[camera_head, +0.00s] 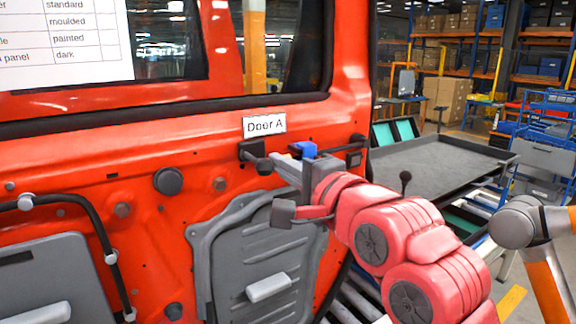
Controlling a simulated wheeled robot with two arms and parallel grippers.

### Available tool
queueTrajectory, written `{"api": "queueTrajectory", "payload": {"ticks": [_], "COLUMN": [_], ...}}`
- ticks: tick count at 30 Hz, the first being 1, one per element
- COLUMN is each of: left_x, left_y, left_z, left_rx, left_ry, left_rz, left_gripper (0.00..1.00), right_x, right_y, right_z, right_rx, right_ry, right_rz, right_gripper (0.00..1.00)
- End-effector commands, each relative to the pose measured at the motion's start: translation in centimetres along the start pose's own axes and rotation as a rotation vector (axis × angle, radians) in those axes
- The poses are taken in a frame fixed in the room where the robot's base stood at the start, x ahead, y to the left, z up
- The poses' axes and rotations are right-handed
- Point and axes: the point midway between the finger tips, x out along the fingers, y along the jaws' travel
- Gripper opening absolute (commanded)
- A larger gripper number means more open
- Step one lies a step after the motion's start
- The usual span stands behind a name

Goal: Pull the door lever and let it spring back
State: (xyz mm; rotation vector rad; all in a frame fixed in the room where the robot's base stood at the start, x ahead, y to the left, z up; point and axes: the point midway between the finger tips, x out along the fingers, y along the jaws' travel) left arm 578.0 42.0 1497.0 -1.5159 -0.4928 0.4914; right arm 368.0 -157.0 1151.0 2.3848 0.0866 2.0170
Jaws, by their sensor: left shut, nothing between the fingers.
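The red door panel (205,130) with a "Door A" label (264,125) fills the left and middle of the head view. Just under the label is the door lever's dark end (254,152). Another dark fitting (353,155) sits to its right at the same height. My left gripper (276,162) is shut and empty, its fingers pointing left at the lever. The fingers overlap the lever area, so I cannot tell whether they touch it. A small blue piece (304,149) shows at the gripper. The middle of the lever area is hidden behind my gripper and pink-red arm.
A grey inner panel (262,262) lies on the door below the lever. A black cable (95,225) runs at left. A dark grey tray table (430,165) stands right of the door. An orange arm with a metallic joint (520,222) is at the right edge. Shelves fill the back right.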

Motion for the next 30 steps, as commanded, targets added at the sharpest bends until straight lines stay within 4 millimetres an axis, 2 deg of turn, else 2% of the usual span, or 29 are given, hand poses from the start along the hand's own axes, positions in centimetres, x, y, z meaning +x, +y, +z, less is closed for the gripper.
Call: {"api": "queueTrajectory", "payload": {"ticks": [24,30], "left_x": [0.5,0.5], "left_y": [0.0,-0.1], "left_z": [3.3,3.3], "left_rx": [0.0,0.001], "left_ry": [-0.001,-0.001], "left_rz": [-0.002,-0.002], "left_gripper": [0.0,0.0], "right_x": [-0.8,-0.8], "right_y": [0.0,0.0], "right_z": [0.1,0.1], "right_rx": [0.0,0.0], "right_ry": [0.0,0.0], "right_rz": [0.0,0.0], "right_gripper": [0.57,0.57]}}
